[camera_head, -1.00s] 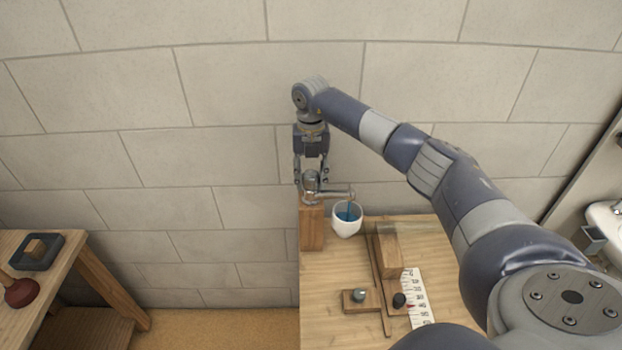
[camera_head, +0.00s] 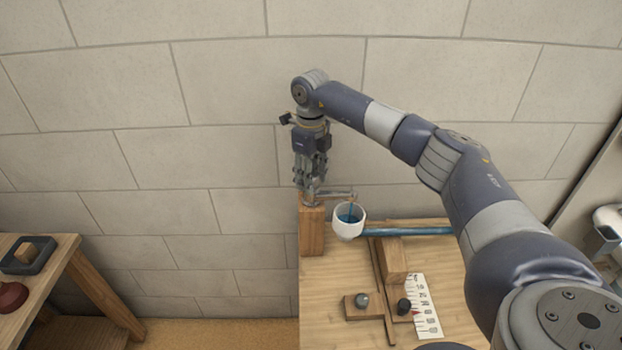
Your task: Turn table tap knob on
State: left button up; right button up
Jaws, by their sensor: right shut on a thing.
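The table tap (camera_head: 335,195) stands on a wooden post (camera_head: 311,232) at the table's back left corner. Its metal spout points right, and a blue stream runs from it into a white cup (camera_head: 348,230). My right gripper (camera_head: 310,187) points down over the post and is shut on the tap knob, which its fingers mostly hide. My left gripper is not in view.
A blue-filled channel (camera_head: 410,231) runs right from the cup. A wooden stand, small knobs and a white numbered scale (camera_head: 424,305) are on the table (camera_head: 330,310). Another wooden table (camera_head: 50,255) stands at the left. The stone wall (camera_head: 230,80) is close behind.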

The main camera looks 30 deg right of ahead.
aim_at(312, 173)
jog(key=shift+n, duration=1)
jog(key=o, duration=1.1)
notch_tip(312, 173, up, 12)
jog(key=shift+f, duration=0.1)
